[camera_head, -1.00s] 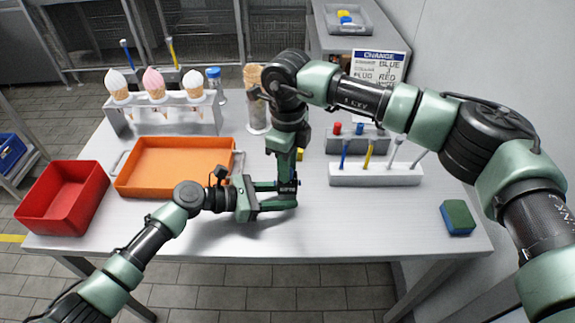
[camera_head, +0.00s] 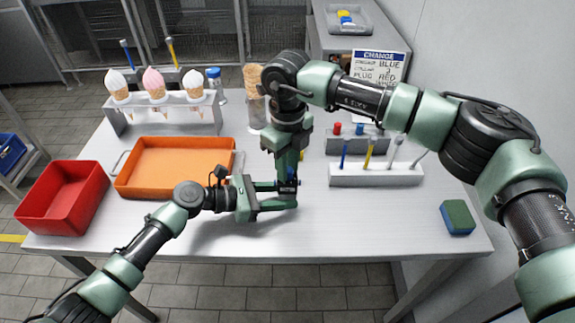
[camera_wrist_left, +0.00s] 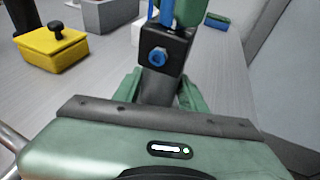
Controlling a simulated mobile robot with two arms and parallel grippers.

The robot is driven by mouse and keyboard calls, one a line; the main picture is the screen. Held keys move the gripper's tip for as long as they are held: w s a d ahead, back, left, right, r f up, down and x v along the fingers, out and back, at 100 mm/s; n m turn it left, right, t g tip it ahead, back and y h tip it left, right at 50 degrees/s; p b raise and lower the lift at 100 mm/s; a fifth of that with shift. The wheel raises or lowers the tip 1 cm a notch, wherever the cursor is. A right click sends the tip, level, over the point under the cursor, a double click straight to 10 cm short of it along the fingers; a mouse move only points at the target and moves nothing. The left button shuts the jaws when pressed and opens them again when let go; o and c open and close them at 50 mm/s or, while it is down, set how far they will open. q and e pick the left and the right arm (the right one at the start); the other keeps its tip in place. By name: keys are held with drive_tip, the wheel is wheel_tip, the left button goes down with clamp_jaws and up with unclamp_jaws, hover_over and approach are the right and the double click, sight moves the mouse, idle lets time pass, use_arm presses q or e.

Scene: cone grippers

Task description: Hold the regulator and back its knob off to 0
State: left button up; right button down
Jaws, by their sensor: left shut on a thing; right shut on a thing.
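The regulator is a black block with a blue hexagonal fitting in the left wrist view (camera_wrist_left: 160,50); it is a small dark piece in the head view (camera_head: 287,187). My left gripper (camera_head: 284,194) is shut on the regulator from the left, above the table. My right gripper (camera_head: 287,173) comes down from above and is shut at the top of the regulator, where blue parts show in the left wrist view. The knob is mostly hidden between the right fingers, so its setting cannot be read.
An orange tray (camera_head: 122,183) and a red bin (camera_head: 33,222) stand left. A cone rack (camera_head: 170,127) is behind. A white rack (camera_head: 375,179) with several tools and a green-blue sponge (camera_head: 457,217) are right. A yellow box with a black knob (camera_wrist_left: 55,54) stands nearby. The front table is clear.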

drive_tip(key=c, duration=1.2)
unclamp_jaws()
wheel_tip(320, 180, up, 12)
use_arm(q)
drive_tip(key=o, duration=1.1)
